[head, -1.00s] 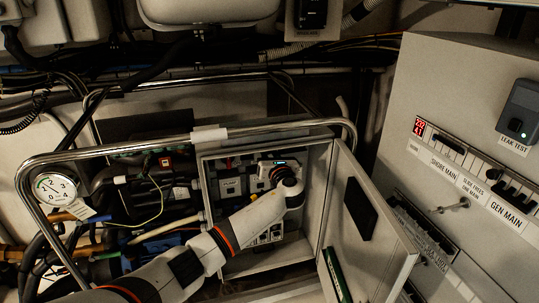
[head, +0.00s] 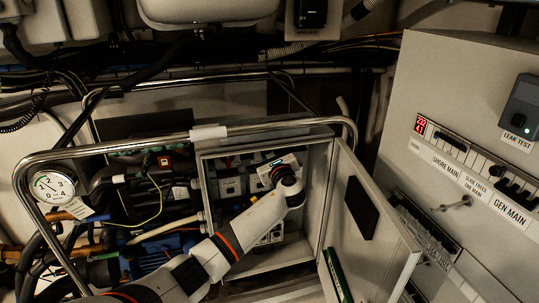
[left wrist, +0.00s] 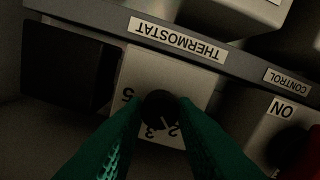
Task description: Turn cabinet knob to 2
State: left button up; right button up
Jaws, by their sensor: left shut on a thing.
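The black cabinet knob (left wrist: 160,106) is on a pale thermostat plate (left wrist: 143,72) in the left wrist view, upside down there. The digits 5, 3 and 2 show around it. A white mark on the knob's lower side lies near the 2; its exact setting is hard to tell. The green fingers of my left gripper (left wrist: 162,118) are shut on the knob, one on each side. In the head view my left arm reaches into the open cabinet (head: 328,190), and my wrist hides the knob and fingertips. My right gripper is not in view.
The cabinet door (head: 375,225) stands open at the right of my arm. A bent metal rail (head: 110,147) crosses in front of the cabinet. A red button (left wrist: 313,152) sits near the ON label. A switch panel (head: 465,100) stands further right.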

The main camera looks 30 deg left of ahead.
pick_arm(q)
jog(key=o, duration=1)
jog(key=b+v, duration=0.1)
jog(key=v, duration=1.1)
